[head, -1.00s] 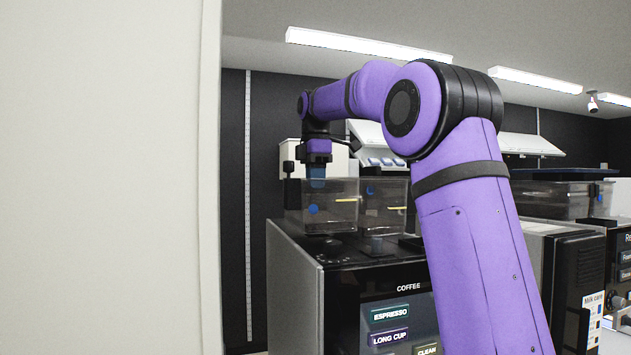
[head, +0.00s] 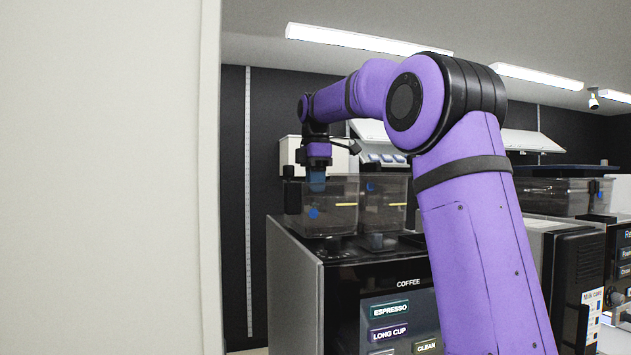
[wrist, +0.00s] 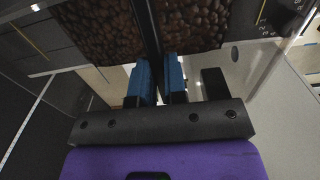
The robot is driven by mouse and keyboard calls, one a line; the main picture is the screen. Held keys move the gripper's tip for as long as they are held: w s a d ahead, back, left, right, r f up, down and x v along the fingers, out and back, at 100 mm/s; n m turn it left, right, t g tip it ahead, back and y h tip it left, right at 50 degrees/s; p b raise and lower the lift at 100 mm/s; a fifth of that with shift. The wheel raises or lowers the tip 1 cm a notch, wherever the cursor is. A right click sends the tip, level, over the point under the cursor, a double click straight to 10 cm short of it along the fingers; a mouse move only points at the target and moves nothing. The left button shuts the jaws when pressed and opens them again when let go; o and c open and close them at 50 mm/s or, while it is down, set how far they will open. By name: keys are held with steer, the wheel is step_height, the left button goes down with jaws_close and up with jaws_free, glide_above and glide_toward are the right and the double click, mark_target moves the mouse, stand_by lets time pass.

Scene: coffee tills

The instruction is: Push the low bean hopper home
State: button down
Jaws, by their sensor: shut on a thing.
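Two clear bean hoppers stand side by side on top of the coffee machine (head: 294,272): a left one (head: 343,217) and a right one (head: 384,214). I cannot tell from here which sits lower. The wrist view shows dark beans in one hopper (wrist: 98,30) and in the other (wrist: 195,22), with a dark strip between. My gripper (head: 317,183) points down at the left hopper's top. In the wrist view my gripper (wrist: 159,80) has its blue fingertips close together, shut with the dark strip between them, apparently a hopper's wall. The exact contact is hidden.
A pale wall panel (head: 110,180) fills the left side. A white box (head: 289,152) stands behind the hoppers. Another machine with a dark bin (head: 555,197) stands at the right. My arm covers the space between the machines.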

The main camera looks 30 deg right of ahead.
steer(key=shift+f, duration=0.3)
steer(key=c, duration=0.8)
jaws_free()
steer(key=shift+r, duration=0.1)
steer(key=shift+r, duration=3.9)
steer(key=shift+s, duration=0.1)
